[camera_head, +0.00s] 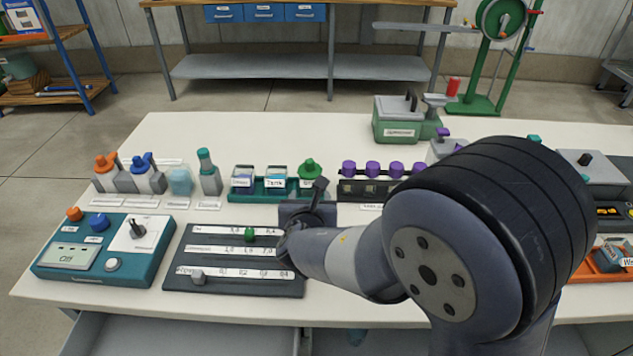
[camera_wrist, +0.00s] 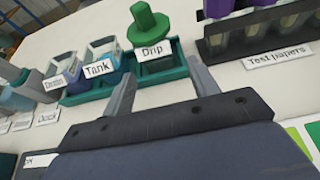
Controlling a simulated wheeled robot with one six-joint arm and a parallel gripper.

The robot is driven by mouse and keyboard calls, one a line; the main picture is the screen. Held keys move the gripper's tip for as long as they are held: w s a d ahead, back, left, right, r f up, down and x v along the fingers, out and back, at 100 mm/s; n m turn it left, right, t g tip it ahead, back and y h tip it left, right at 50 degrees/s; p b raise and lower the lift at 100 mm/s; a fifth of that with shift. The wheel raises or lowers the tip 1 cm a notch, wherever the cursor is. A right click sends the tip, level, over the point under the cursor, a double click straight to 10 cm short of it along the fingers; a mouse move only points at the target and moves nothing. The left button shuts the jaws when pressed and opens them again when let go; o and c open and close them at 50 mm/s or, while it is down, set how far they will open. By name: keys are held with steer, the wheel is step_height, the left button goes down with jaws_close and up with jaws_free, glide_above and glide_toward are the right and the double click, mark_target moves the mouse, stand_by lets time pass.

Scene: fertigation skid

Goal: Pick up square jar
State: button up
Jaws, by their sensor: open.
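Two clear, square-looking jars stand in a teal tray (camera_head: 268,197). One is in the slot labelled Drain (camera_head: 242,177) and one in the slot labelled Tank (camera_head: 276,175); both also show in the wrist view, Drain (camera_wrist: 62,68) and Tank (camera_wrist: 101,52). A green knobbed piece (camera_wrist: 148,22) sits at the Drip slot. A pale blue translucent container (camera_head: 180,181) stands left of the tray. I cannot tell which one the task means. My gripper (camera_wrist: 163,82) is open and empty, with its fingers in front of the Drip slot, apart from the jars.
Purple-topped items stand in a dark Test papers rack (camera_head: 372,190) to the right. Orange, blue and teal-capped bottles (camera_head: 106,172) stand left. A black slider panel (camera_head: 236,260) and a teal control box (camera_head: 103,247) lie in front. The white table is clear behind the tray.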

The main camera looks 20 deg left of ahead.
mark_target(310, 195)
steer(key=x, duration=0.7)
steer(key=shift+w+a+r, duration=0.1)
steer(key=shift+a+r, duration=0.1)
steer(key=shift+a, duration=0.1)
steer(key=c, duration=0.8)
